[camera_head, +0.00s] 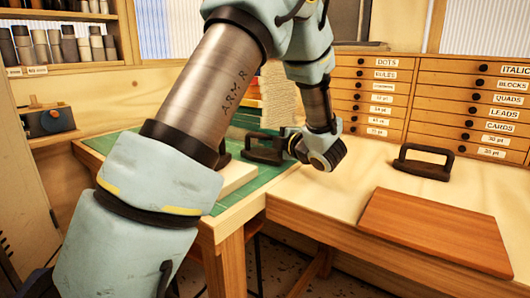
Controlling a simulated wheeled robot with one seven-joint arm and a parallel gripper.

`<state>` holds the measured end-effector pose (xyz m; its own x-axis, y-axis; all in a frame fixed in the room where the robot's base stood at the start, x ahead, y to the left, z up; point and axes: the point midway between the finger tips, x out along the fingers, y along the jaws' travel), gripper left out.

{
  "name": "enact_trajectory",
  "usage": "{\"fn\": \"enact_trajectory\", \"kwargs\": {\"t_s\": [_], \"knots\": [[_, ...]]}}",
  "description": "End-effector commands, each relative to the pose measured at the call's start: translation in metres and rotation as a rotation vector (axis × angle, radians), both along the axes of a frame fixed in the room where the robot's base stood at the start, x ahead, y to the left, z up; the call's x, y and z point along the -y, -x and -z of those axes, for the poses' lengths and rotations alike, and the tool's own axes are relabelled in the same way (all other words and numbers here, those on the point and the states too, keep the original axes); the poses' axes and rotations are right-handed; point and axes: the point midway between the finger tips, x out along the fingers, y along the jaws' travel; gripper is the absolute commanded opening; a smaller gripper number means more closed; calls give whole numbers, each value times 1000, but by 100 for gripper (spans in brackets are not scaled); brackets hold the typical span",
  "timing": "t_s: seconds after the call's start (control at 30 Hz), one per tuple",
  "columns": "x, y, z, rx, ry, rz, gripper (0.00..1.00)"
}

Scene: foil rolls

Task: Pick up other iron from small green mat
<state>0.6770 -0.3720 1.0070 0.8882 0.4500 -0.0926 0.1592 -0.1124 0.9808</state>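A dark iron (264,150) with a raised handle stands on the green mat (250,192), right beside the end of my arm. A second dark iron (424,162) of similar shape stands on the right-hand worktop, clear of my arm. My gripper (322,154) is at the end of my arm, just right of the iron on the mat. Its fingers are not clear, so I cannot tell whether it is open or whether it touches that iron. My arm hides part of the mat and what lies behind it.
A reddish-brown board (437,231) lies on the right worktop (335,203). A pale block (236,177) lies on the mat, partly behind my arm. Stacked colored items and a pale sheet (281,98) stand behind. Labelled drawer cabinets (380,95) line the back.

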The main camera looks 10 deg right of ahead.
Motion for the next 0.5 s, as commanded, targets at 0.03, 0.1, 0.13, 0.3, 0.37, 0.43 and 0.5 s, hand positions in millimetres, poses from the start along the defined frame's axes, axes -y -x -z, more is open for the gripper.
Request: {"fn": "enact_trajectory", "kwargs": {"t_s": [0.03, 0.1, 0.13, 0.3, 0.37, 0.43, 0.5], "knots": [[0, 0, 0, 0, 0, 0, 20], [0, 0, 0, 0, 0, 0, 12], [0, 0, 0, 0, 0, 0, 9], [0, 0, 0, 0, 0, 0, 0], [0, 0, 0, 0, 0, 0, 0], [0, 0, 0, 0, 0, 0, 0], [0, 0, 0, 0, 0, 0, 0]]}}
